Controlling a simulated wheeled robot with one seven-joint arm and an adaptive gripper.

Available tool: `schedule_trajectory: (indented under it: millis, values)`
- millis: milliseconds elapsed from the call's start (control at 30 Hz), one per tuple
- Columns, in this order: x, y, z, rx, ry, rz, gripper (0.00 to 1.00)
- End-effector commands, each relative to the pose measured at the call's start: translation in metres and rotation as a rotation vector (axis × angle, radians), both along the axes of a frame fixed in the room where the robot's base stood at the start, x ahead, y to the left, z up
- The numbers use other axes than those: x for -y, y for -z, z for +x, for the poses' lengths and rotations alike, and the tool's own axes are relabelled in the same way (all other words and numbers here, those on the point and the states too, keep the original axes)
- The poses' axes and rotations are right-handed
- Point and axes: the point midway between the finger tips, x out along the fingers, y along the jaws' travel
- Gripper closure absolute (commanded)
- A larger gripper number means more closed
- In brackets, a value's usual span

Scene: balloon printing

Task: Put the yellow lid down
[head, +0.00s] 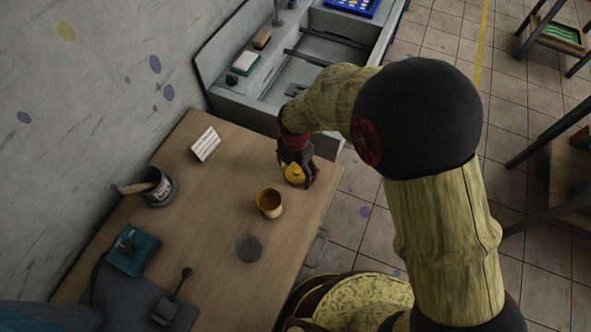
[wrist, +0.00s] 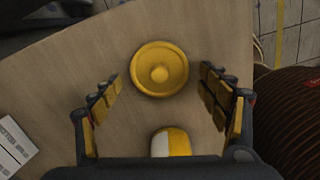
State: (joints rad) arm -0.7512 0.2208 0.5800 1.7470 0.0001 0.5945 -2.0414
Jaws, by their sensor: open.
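The yellow lid (wrist: 159,69) is a round disc with a small knob in its middle. In the wrist view it lies ahead of and between the fingers, with a gap on both sides. A yellow and white rounded thing (wrist: 171,142) shows between the finger bases.
A white card (head: 205,145), a dark pot with a brush (head: 157,187), a grey disc (head: 248,248) and a teal block (head: 132,250) are on the table (head: 215,215). A grey basin (head: 300,75) stands behind it.

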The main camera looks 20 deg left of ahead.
Motion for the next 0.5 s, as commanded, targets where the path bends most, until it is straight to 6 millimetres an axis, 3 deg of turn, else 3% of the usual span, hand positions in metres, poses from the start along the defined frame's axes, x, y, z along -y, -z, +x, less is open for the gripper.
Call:
schedule_trajectory:
  millis: [167, 500]
  values:
    - [-0.001, -0.024, 0.001, 0.003, 0.000, 0.003, 0.24]
    - [-0.001, -0.092, 0.001, 0.002, 0.000, 0.002, 0.24]
